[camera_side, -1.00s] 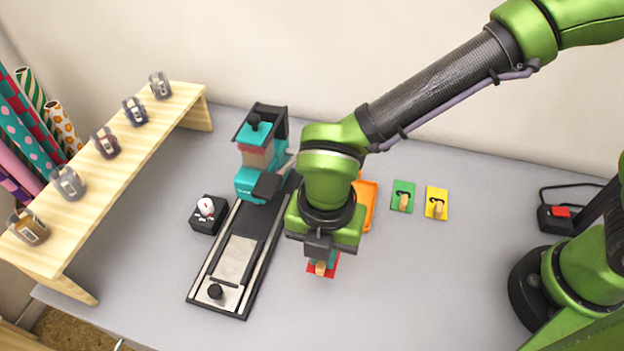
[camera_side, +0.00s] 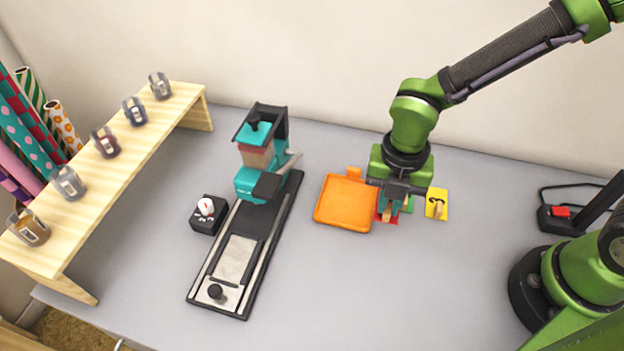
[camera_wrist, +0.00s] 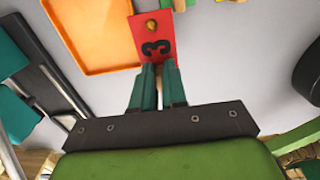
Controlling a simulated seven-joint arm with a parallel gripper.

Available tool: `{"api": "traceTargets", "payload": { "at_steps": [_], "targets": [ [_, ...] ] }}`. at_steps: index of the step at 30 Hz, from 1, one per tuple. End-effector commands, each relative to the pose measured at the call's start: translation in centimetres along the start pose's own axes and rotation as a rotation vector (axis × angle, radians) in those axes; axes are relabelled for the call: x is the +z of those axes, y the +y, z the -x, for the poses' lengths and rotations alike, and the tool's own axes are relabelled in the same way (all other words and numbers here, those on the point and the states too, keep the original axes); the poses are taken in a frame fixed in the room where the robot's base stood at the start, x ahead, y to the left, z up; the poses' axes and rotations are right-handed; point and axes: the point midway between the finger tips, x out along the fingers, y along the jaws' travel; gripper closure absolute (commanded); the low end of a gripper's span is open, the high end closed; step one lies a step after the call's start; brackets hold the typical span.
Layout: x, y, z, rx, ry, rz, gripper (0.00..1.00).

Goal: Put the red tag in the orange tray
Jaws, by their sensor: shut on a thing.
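The red tag (camera_side: 387,216), marked with a black 3, is held by my gripper (camera_side: 394,208). In the wrist view the red tag (camera_wrist: 151,28) sticks out past my two teal fingers (camera_wrist: 158,85), which are shut on its wooden peg. The orange tray (camera_side: 343,205) is flat, empty and low-rimmed, with a tab at the back. The tag is just right of the tray, not over its middle. The tray (camera_wrist: 92,38) is left of the tag in the wrist view. How high the tag is above the table is hard to tell.
A green tag (camera_side: 408,208) is mostly hidden behind my gripper, and a yellow tag (camera_side: 437,203) lies just right. A teal stamp press (camera_side: 257,155) with a dark rail stands left of the tray. The table in front (camera_side: 370,290) is clear.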

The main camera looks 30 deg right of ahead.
Motion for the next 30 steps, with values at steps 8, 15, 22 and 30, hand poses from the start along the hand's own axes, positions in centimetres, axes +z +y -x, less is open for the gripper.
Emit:
{"api": "traceTargets", "payload": {
  "at_steps": [8, 15, 22, 30],
  "targets": [
    [1.5, 7.2, -0.8, 0.0, 0.002, -0.001, 1.0],
    [2.1, 9.6, -0.9, -0.001, 0.0, -0.001, 1.0],
    [2.2, 10.3, -2.7, -0.006, 0.002, -0.001, 1.0],
    [2.3, 10.4, -4.5, 0.0, -0.001, -0.002, 1.0]
  ]
}}
